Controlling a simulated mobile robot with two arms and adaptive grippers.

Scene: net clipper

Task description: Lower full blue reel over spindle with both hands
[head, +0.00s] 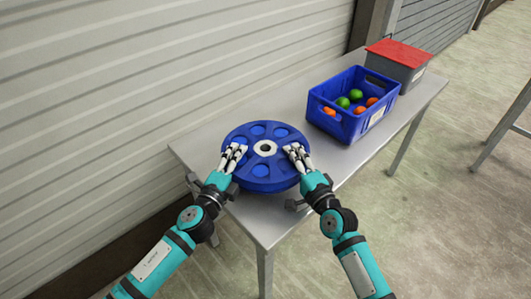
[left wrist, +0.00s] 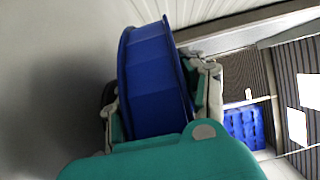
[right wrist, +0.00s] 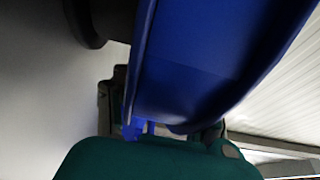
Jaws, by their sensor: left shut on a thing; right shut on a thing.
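The blue reel (head: 266,186) lies flat, holes upward, near the left end of the metal table. It has a pale hub (head: 265,148) with a dark centre hole. My left gripper (head: 233,157) is shut on its left rim, and my right gripper (head: 298,156) is shut on its right rim. The reel's curved side fills the space between the fingers in the left wrist view (left wrist: 155,85) and in the right wrist view (right wrist: 205,60). A dark round part (right wrist: 88,22) shows beside the reel there, possibly the spindle's base. The spindle is otherwise hidden; I cannot tell whether it is inside the hub.
A blue crate (head: 334,123) with green and orange round items stands right of the reel on the table (head: 222,125). A grey box with a red lid (head: 399,53) is behind it. A ribbed shutter wall (head: 90,100) runs along the left. The table's front edge is near my arms.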

